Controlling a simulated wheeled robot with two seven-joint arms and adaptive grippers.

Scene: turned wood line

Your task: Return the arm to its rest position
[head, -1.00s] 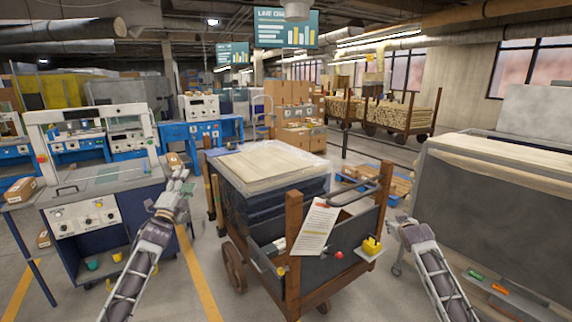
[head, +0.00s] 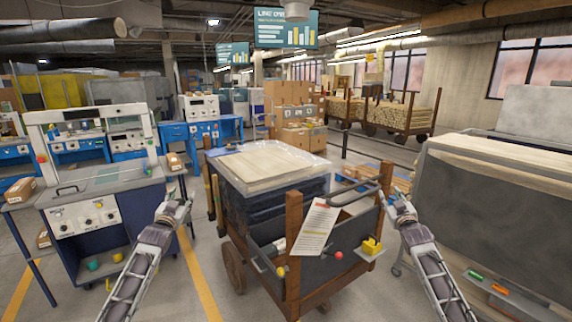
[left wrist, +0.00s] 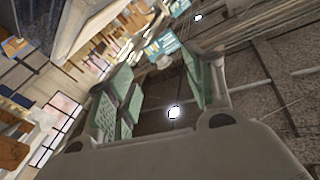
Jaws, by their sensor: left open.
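My left gripper (head: 181,203) is in the left half of the head view, raised between the blue machine cabinet and the cart. In the left wrist view its two green-padded fingers (left wrist: 165,92) stand apart with nothing between them, and the ceiling and lamps show beyond. My right gripper (head: 394,199) is at the right of the cart in the head view, close to the cart's handle bar in the picture. Its fingers are too small to tell open from shut. I see no object held in it.
The wooden-posted cart (head: 292,255) with wrapped boards (head: 266,163) stands in front of me. A paper sheet (head: 316,226) hangs on it. A blue machine cabinet (head: 95,228) is at left, a grey panelled rack (head: 480,215) at right. Floor shows between cabinet and cart.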

